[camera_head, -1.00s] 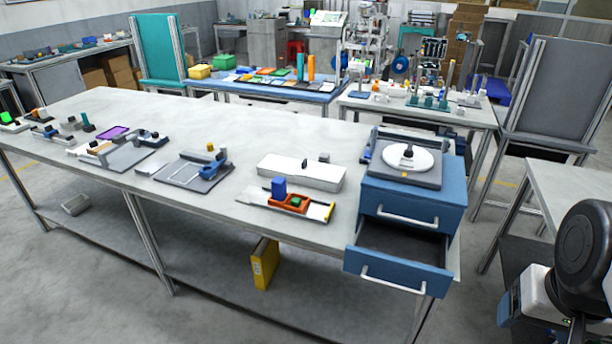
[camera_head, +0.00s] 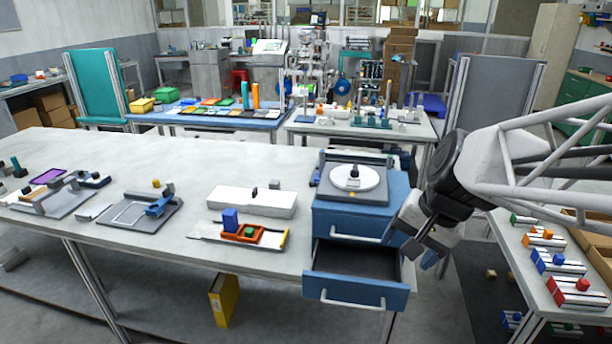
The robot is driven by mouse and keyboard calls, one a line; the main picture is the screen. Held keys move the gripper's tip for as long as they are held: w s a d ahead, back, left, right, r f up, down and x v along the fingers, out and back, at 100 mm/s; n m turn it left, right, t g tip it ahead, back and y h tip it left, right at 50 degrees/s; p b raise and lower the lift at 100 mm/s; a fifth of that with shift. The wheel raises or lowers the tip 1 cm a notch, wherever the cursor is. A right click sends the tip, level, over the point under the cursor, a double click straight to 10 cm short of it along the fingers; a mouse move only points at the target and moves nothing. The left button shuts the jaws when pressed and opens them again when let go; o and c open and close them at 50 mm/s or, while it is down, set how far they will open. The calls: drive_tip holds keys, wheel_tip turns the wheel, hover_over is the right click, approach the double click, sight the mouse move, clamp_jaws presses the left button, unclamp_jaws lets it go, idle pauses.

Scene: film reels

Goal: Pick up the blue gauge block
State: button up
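An upright blue block (camera_head: 230,219), which looks like the gauge block, stands at the left end of an orange tray (camera_head: 272,238) on the long grey table. A small green block (camera_head: 249,231) is in the tray to its right. My gripper (camera_head: 420,256) hangs at the right, beside the blue drawer cabinet, well apart from the blue block. Its fingers point down; they are too small to tell whether they are open or shut. Nothing shows clearly between them.
The blue drawer cabinet (camera_head: 345,222) has its lower drawer (camera_head: 356,290) pulled out, and a device with a white disc (camera_head: 354,179) on top. A white box (camera_head: 252,203) lies behind the tray. A side table (camera_head: 545,308) at right holds several coloured blocks.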

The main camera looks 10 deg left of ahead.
drive_tip(key=w+a+f+m+g+y, duration=0.15)
drive_tip(key=w+a+m+y, duration=0.25)
drive_tip(key=w+a, duration=1.05)
drive_tip(key=m+y, duration=0.5)
drive_tip(key=m, duration=0.3)
hover_over(235, 213)
drive_tip(key=s+d, duration=0.2)
drive_tip(key=d, duration=0.5)
wheel_tip(235, 213, down, 14)
drive_tip(key=a+f, duration=0.1)
drive_tip(key=f, duration=0.1)
drive_tip(key=w+a+f+m, duration=0.1)
drive_tip(key=a+f, duration=0.1)
drive_tip(key=a+f+m, duration=0.1)
drive_tip(key=f, duration=0.1)
drive_tip(key=shift+w+a+f+y, duration=0.1)
drive_tip(key=shift+w+a+y, duration=0.05)
drive_tip(key=shift+w+y, duration=0.2)
drive_tip(key=shift+f+m, duration=0.35)
drive_tip(key=shift+m, duration=0.05)
drive_tip(key=shift+a, duration=0.2)
drive_tip(key=shift+x, duration=2.35)
drive_tip(key=shift+c, duration=0.3)
